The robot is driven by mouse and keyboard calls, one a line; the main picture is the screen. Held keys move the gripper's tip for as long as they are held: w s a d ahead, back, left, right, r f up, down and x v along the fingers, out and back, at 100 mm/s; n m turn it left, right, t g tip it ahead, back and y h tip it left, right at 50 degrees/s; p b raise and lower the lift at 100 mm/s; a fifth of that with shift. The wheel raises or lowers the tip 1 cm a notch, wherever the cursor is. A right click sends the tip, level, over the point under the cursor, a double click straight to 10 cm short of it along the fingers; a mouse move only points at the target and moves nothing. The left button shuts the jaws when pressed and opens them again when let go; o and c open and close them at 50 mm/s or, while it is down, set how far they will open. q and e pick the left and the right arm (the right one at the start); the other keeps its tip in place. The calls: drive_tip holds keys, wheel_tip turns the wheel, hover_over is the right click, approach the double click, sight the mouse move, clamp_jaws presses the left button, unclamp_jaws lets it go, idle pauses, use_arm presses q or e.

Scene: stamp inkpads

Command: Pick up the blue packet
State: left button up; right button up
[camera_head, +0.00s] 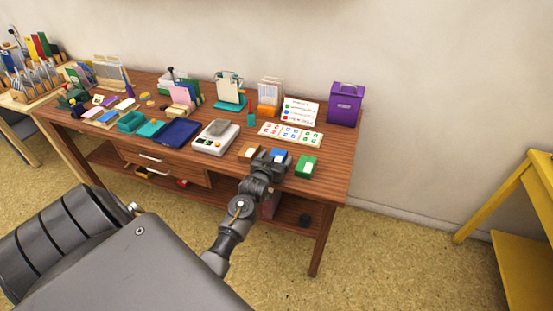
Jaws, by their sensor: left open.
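A blue packet (279,155) with a white label lies near the front edge of the brown wooden table (331,180). An orange-brown packet (249,151) lies to its left and a green packet (305,166) to its right. My left gripper (272,160) is open at the blue packet, over the table's front edge. The gripper covers part of the packet, and I cannot tell whether its fingers are around it or touching it. My right gripper is not in view.
A scale (215,137) and a dark blue tray (175,133) stand left of the packets. A card with coloured squares (291,134) lies behind them. A purple box (346,104) stands at the back right. A yellow stand (535,190) is at far right.

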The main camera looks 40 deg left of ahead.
use_arm(q)
drive_tip(key=shift+w+a+f, duration=0.1)
drive_tip(key=shift+w+a, duration=0.05)
drive_tip(key=shift+w, duration=0.25)
drive_tip(key=c, duration=1.1)
drive_tip(key=shift+r, duration=0.75)
drive_tip(key=s+d+r, duration=0.1)
drive_tip(key=r, duration=0.1)
drive_tip(key=s+d+r, duration=0.1)
drive_tip(key=r, duration=0.1)
drive_tip(key=s+d+r, duration=0.1)
drive_tip(key=r, duration=0.2)
drive_tip(key=shift+d, duration=0.2)
drive_tip(key=s+d+r, duration=0.1)
drive_tip(key=s+d, duration=0.1)
drive_tip(key=s+d+r, duration=0.3)
drive_tip(key=s+d, duration=0.1)
drive_tip(key=d, duration=0.1)
drive_tip(key=shift+s+r, duration=0.2)
drive_tip(key=shift+r, duration=0.1)
